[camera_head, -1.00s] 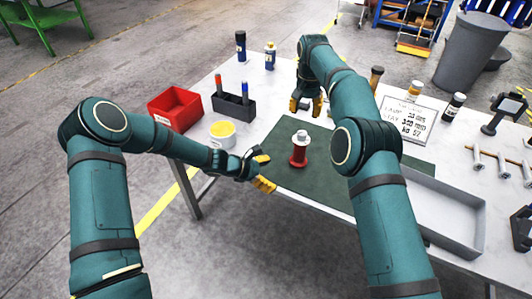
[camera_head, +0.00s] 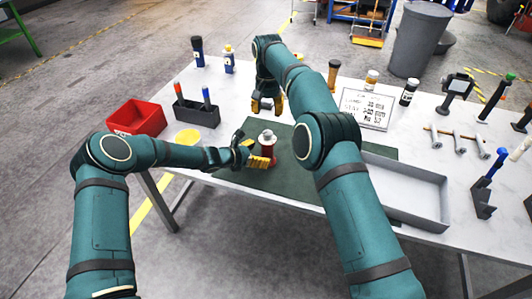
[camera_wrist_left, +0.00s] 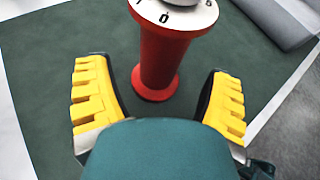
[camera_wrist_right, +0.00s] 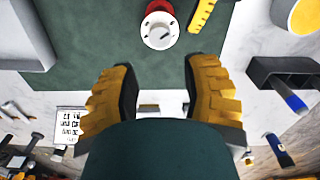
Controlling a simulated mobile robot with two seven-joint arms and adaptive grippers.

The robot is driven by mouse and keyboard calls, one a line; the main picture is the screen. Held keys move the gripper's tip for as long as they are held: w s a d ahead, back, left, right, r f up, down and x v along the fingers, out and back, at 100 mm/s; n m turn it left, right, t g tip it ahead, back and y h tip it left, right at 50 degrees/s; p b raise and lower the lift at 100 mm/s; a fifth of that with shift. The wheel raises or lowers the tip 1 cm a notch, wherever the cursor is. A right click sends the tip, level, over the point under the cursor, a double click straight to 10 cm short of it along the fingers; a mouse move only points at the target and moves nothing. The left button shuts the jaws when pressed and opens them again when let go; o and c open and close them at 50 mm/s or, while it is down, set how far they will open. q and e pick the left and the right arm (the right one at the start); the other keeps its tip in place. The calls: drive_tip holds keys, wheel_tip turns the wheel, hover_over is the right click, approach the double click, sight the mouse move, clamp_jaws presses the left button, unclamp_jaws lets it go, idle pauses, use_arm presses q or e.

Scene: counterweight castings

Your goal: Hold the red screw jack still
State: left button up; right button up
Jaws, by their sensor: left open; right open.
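The red screw jack (camera_head: 269,150), with a white graduated collar and grey top, stands upright on the green mat (camera_head: 240,178). My left gripper (camera_head: 254,153) is open beside the jack, on its left. In the left wrist view, the jack's red body (camera_wrist_left: 163,62) stands just beyond and between the open yellow fingers (camera_wrist_left: 160,100). My right gripper (camera_head: 266,104) is open and empty, behind the jack in the head view. The right wrist view shows the jack's top (camera_wrist_right: 159,31) beyond the open fingers (camera_wrist_right: 160,95).
A red bin (camera_head: 137,118) and a dark holder with markers (camera_head: 197,112) stand at the left. A grey tray (camera_head: 405,190) lies at the right. A printed sign (camera_head: 366,107) stands behind.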

sight(267, 153)
use_arm(q)
drive_tip(key=shift+x, duration=1.75)
drive_tip(key=shift+c, duration=0.3)
